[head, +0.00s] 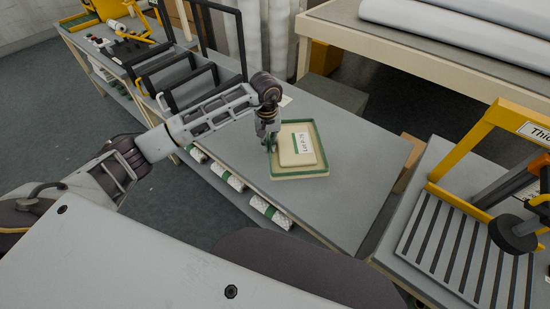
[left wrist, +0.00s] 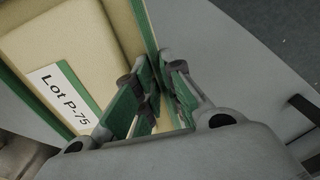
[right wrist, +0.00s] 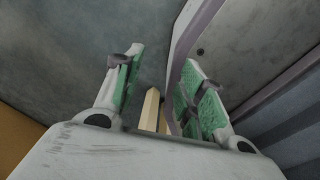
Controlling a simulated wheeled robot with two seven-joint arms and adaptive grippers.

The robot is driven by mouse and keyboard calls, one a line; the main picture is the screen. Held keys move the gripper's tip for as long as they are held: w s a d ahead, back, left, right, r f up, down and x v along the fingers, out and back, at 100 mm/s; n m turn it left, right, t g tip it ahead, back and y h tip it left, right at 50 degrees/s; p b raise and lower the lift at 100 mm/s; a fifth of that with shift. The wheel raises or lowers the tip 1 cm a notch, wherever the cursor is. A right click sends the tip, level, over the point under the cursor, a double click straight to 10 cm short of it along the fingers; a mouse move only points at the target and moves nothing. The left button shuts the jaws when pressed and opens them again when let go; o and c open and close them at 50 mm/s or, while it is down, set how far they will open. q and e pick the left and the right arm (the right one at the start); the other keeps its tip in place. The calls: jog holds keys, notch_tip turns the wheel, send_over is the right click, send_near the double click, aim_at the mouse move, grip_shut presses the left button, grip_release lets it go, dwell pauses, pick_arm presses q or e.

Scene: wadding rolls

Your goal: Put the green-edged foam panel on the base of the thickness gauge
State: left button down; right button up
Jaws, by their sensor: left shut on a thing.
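The green-edged foam panel (head: 312,172) lies on the grey bench, a beige square with a green rim and a raised beige middle with a "Lot P-75" label. It fills the upper left of the left wrist view (left wrist: 100,25). My left gripper (head: 268,146) is shut on its green edge at the left side. The thickness gauge has a yellow frame (head: 475,135) and a slatted grey base (head: 455,240) at the right; the base looks bare. My right gripper (right wrist: 155,100) shows only in its wrist view, fingers apart and apparently empty.
Wrapped rolls (head: 225,175) lie on a shelf under the bench. Black racks (head: 185,75) stand at its left end. A gap separates the bench from the gauge table. A dark round weight on an arm (head: 512,234) hangs over the gauge base. White rolls (head: 460,30) lie on the rear table.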

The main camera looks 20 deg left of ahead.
pick_arm(q)
notch_tip(320, 180, down, 4)
jog(key=shift+r, duration=0.25)
jog(key=shift+f, duration=1.05)
jog(key=shift+f+p, duration=0.35)
jog(key=shift+f, duration=1)
jog(key=c, duration=1.5)
grip_release()
pick_arm(e)
jog(key=shift+w+r, duration=0.35)
jog(key=shift+w, duration=0.2)
